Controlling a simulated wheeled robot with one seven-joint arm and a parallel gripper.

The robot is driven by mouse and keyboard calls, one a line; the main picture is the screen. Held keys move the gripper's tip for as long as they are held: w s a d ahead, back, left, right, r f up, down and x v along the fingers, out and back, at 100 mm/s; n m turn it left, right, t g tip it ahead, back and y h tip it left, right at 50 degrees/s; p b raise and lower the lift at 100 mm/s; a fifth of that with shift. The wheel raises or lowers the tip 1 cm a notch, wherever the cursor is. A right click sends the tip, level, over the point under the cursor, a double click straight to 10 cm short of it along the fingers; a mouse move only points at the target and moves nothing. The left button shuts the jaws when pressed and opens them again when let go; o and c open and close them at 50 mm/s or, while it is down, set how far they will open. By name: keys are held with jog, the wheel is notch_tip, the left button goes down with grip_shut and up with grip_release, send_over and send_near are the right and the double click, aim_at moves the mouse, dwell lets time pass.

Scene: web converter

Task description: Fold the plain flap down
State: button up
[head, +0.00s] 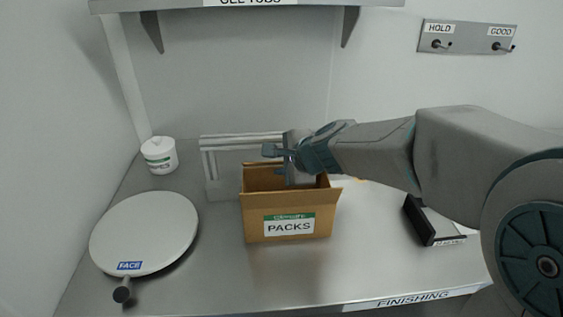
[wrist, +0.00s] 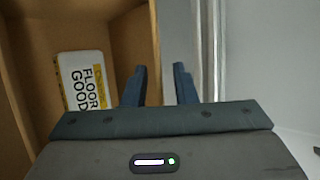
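A brown cardboard box (head: 252,222) labelled PACKS stands open on the steel table. A short flap (head: 335,181) sticks out at its right side; I cannot tell which flap is the plain one. My gripper (head: 273,152) is over the back of the box, and my wrist hides part of the opening. In the wrist view my gripper (wrist: 161,82) is open, with a clear gap between its fingers. The left finger overlaps the box's inside wall (wrist: 133,45); the right finger is outside the box. A white and yellow pack (wrist: 84,85) reading FLOOR GOOD lies inside.
A pale grey rack (head: 212,165) stands close behind the box. A round FACE plate (head: 145,230) and a white tub (head: 159,155) are at the left. A black holder (head: 420,221) is at the right. The table front (head: 265,285) is clear. A shelf (head: 250,20) hangs above.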

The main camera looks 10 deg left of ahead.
jog(key=p+v, duration=0.1)
jog(key=v, duration=1.2)
jog(key=shift+s+d+r+p, duration=0.2)
jog(key=shift+s+d+p, duration=0.05)
jog(key=shift+d+p, duration=0.05)
